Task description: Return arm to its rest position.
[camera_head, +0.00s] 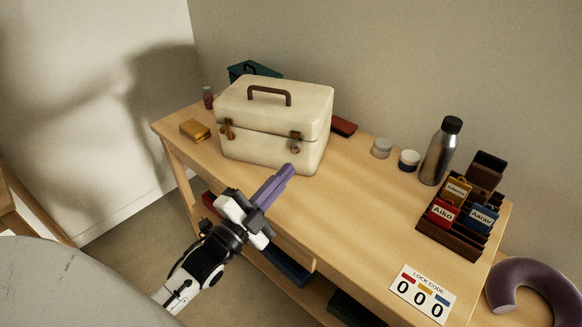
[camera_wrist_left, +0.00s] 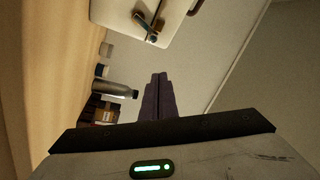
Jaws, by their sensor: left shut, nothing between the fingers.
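My left gripper (camera_head: 285,171) reaches in from the lower left in the head view, with its purple fingers over the front edge of the wooden desk. The fingers are together with nothing between them. They point toward the cream case (camera_head: 273,125), which stands closed on the desk with a brown handle on top and latches on its front. A small gap in the picture separates the fingertips from the case. In the left wrist view the shut purple fingers (camera_wrist_left: 159,97) show at the centre, with part of the case (camera_wrist_left: 130,15) above. My right gripper is not in view.
On the wooden desk (camera_head: 350,215) stand a metal bottle (camera_head: 440,152), two small jars, a card rack (camera_head: 455,241) with name tags, and a lock code card (camera_head: 422,293). A purple neck pillow (camera_head: 533,284) lies at the right. A grey rounded surface (camera_head: 60,285) fills the lower left.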

